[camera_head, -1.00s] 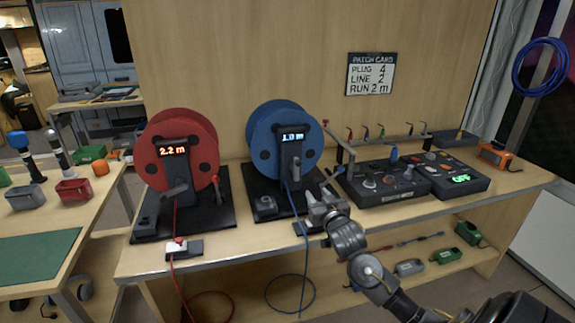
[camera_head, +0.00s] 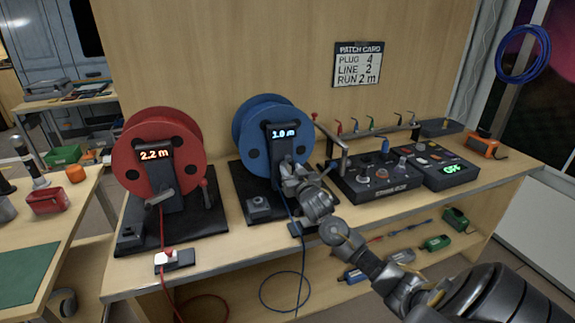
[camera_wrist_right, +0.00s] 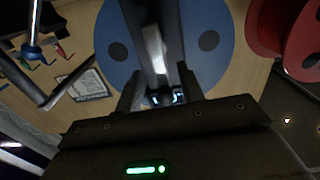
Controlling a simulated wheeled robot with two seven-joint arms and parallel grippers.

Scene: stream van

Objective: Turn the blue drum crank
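The blue drum (camera_head: 246,133) stands on a black base on the bench, with a dark front post and a display (camera_head: 283,132) that seems to read 1.0 m. My right gripper (camera_head: 292,175) is in front of the post and hides the crank in the head view. In the right wrist view the blue drum (camera_wrist_right: 205,72) fills the middle, and a light grey crank part (camera_wrist_right: 153,48) shows ahead of the post. My right gripper's fingers (camera_wrist_right: 160,88) are apart on either side of the crank's line; contact is not visible. My left gripper is not in view.
A red drum (camera_head: 132,160) reading 2.2 m stands to the left. A black control panel (camera_head: 375,188) and a bent grey post (camera_head: 345,150) stand close on the right. A blue cable (camera_head: 303,262) hangs over the bench's front edge. A patch card (camera_head: 358,64) is on the wall.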

